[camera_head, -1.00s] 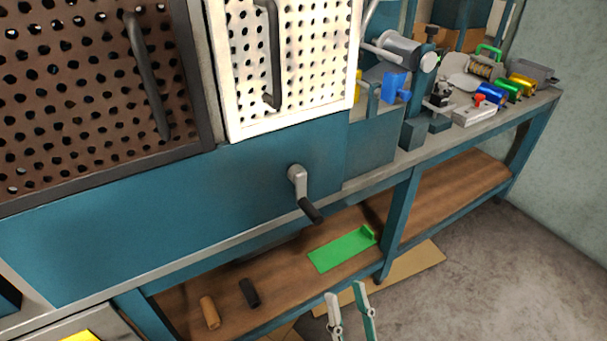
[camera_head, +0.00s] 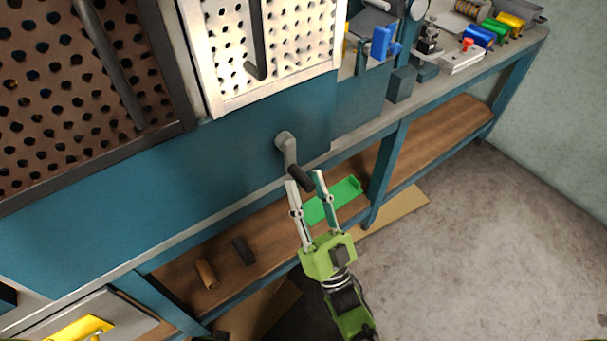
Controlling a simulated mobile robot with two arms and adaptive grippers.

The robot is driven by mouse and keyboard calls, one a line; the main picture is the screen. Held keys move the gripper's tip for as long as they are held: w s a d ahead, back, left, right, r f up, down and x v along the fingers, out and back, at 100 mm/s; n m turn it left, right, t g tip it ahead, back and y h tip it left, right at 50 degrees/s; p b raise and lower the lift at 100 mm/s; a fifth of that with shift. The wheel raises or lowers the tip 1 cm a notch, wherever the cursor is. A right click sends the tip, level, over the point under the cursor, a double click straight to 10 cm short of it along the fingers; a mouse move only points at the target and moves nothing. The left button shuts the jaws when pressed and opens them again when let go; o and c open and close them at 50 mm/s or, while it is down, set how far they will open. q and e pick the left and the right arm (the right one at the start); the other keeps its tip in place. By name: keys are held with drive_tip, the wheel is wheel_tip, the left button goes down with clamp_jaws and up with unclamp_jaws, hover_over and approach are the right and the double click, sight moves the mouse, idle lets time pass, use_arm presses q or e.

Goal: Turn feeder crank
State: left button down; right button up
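The feeder crank (camera_head: 289,154) is a grey metal arm mounted on the blue machine panel (camera_head: 200,165), in the middle of the head view. The arm hangs down and slightly right from its hub, with a black handle (camera_head: 301,178) at its lower end. My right gripper (camera_head: 305,180) is green with two pale fingers and points up at the handle. Its fingers are apart, with the handle at or just beyond their tips. I cannot tell whether they touch it. My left gripper is not in view.
A perforated white door (camera_head: 230,60) and a brown one (camera_head: 60,120) sit above the panel. Below, a wooden shelf (camera_head: 275,225) holds a green tray (camera_head: 345,195), a black cylinder (camera_head: 243,250) and a brown cylinder (camera_head: 206,273). Open floor (camera_head: 460,260) lies right.

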drive_tip(key=shift+x, duration=1.05)
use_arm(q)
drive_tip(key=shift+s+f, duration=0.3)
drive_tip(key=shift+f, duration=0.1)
use_arm(e)
clamp_jaws()
drive_tip(key=shift+n, duration=0.4)
